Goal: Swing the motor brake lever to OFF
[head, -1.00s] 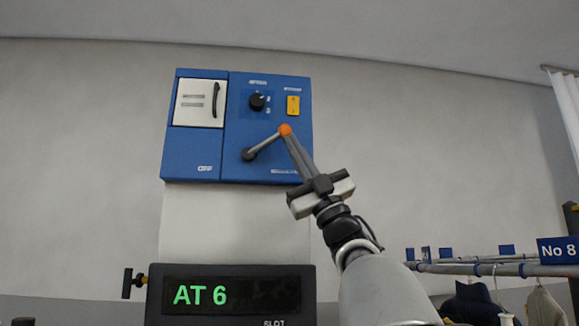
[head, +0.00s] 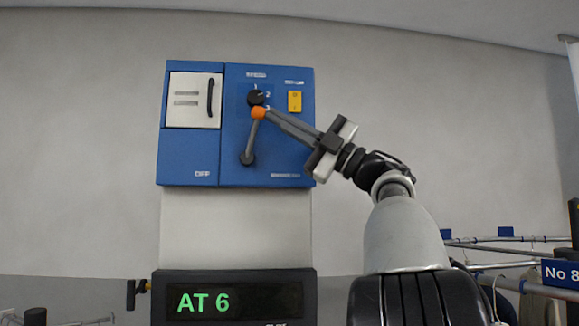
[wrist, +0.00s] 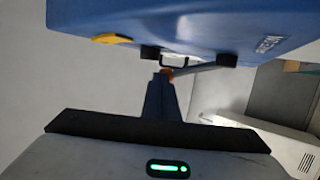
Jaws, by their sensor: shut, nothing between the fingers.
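The motor brake lever is a grey rod (head: 253,136) with a black hub and an orange knob (head: 258,113). It stands on the front of a blue wall box (head: 270,167), nearly upright and tilted slightly right. My gripper (head: 268,115) is shut, its fingertips against or just beside the right of the knob; exact contact is unclear. In the wrist view the closed fingers (wrist: 162,98) meet the orange knob (wrist: 167,72), which they partly hide. A white label reading about "OFF" (head: 203,174) is at the box's lower left.
A display reading "AT 6" (head: 235,298) stands below. Rails (head: 510,240) are at right.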

